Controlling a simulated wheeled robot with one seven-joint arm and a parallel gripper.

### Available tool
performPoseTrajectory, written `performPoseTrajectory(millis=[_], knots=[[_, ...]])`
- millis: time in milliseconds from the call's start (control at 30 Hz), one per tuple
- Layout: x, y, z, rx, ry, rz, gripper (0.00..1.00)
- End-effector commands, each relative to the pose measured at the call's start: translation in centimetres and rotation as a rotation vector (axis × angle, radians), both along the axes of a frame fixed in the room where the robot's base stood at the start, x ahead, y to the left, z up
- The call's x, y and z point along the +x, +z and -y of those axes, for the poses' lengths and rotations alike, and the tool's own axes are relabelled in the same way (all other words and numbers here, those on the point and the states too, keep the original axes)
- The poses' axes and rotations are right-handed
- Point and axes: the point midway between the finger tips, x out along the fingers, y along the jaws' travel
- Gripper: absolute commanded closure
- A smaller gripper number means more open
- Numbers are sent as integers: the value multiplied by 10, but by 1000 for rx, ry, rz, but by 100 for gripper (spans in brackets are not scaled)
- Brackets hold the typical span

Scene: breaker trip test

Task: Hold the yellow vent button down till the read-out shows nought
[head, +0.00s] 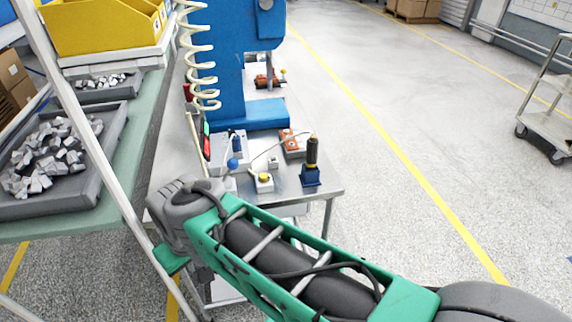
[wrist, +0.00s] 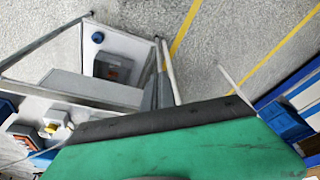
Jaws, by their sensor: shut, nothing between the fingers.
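The yellow vent button (head: 264,177) sits on a small white box on the metal bench, near its front edge. A yellow spot on a pale box at the left of the wrist view (wrist: 50,128) looks like the same button. A narrow panel with red and green lit areas (head: 206,140), probably the read-out, is seen nearly edge-on; I cannot read a figure on it. My green and grey arm reaches across the foreground to the left, with its grey wrist end in front of the bench's near left corner. My gripper's fingers do not show in either view.
Around the button stand a blue knob (head: 233,163), an orange and grey box (head: 291,143) and a black handle on a blue base (head: 311,160). A blue machine (head: 230,75) rises behind. A green-topped table with a grey tray (head: 68,205) is at left.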

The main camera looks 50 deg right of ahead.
Motion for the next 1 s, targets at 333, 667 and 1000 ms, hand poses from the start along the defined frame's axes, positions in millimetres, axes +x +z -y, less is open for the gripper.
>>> performPoseTrajectory(millis=[333, 667, 1000], knots=[[0, 0, 0, 0, 1, 0, 100], [70, 52, 78, 273, -640, 36, 100], [106, 94, 277, 1013, -1756, 150, 100]])
